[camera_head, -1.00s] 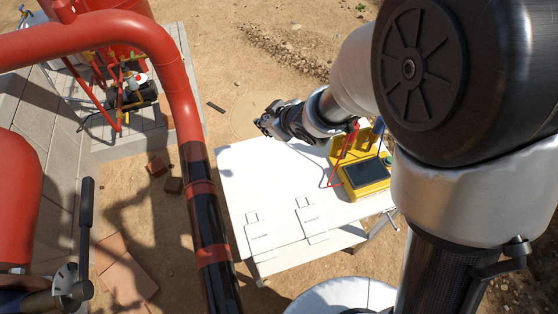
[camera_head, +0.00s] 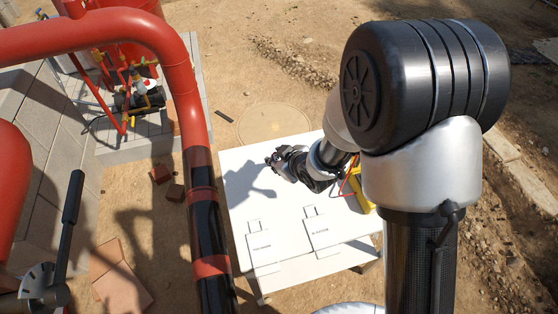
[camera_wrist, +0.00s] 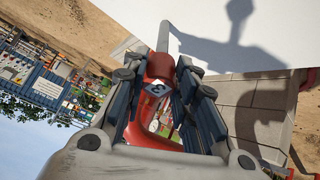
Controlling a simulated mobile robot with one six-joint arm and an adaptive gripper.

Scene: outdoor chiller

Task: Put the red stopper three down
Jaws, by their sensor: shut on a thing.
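My gripper (camera_head: 273,160) is above the far part of the white table (camera_head: 290,260) in the head view, and its shadow falls on the tabletop. In the wrist view my gripper (camera_wrist: 157,88) is shut on the red stopper (camera_wrist: 160,66). The stopper has a white diamond label with a dark mark, too small to read surely. A grey rod points up from it toward the white tabletop (camera_wrist: 270,25). The stopper cannot be made out in the head view.
Two outlined places with small print, a left one (camera_head: 263,248) and a right one (camera_head: 322,232), lie empty on the near tabletop. A yellow case (camera_head: 361,190) with a red lead is partly behind my arm. A red and black pipe (camera_head: 203,215) rises left of the table.

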